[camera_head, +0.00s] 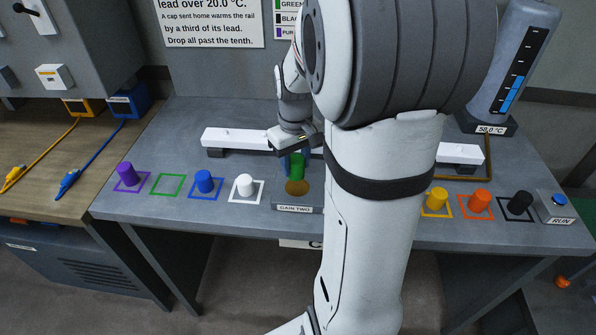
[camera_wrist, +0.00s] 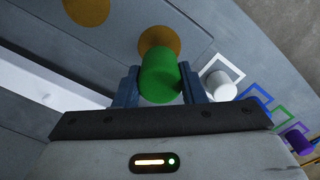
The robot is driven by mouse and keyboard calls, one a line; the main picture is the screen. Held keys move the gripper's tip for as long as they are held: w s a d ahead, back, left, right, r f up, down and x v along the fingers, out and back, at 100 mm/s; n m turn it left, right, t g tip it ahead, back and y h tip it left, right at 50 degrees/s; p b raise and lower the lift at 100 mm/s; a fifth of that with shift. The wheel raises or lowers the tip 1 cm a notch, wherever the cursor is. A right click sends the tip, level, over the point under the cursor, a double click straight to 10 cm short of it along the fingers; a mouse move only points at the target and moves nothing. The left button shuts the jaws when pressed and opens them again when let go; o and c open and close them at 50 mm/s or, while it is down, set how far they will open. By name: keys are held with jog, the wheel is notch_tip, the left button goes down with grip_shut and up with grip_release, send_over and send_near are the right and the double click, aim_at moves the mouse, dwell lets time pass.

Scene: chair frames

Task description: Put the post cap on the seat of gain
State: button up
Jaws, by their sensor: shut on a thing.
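My gripper (camera_head: 297,163) is shut on a green cap (camera_head: 298,170), which is also between the fingers in the wrist view (camera_wrist: 161,80). The green cap appears just above a round brown seat (camera_head: 297,188) with the label "GAIN TWO" (camera_head: 295,208) in front of it. In the wrist view this seat (camera_wrist: 158,38) shows partly behind the cap, and I cannot tell whether they touch. A second brown seat (camera_wrist: 87,10) shows at the top of the wrist view. My arm hides the middle right of the bench in the head view.
Purple (camera_head: 127,174), blue (camera_head: 204,181) and white (camera_head: 246,185) caps stand left of the seat; an outlined green square (camera_head: 167,185) is empty. Yellow (camera_head: 437,200), orange (camera_head: 480,201) and black (camera_head: 519,203) caps stand right. A white rail (camera_head: 235,138) runs behind. A gauge (camera_head: 489,128) reads 58.0 °C.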

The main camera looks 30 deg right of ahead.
aim_at(297, 175)
jog(key=shift+s+f, duration=0.15)
jog(key=shift+f, duration=1.7)
jog(key=shift+f, duration=0.25)
jog(key=o, duration=1)
jog(key=shift+c, duration=0.2)
jog(key=shift+r, duration=0.1)
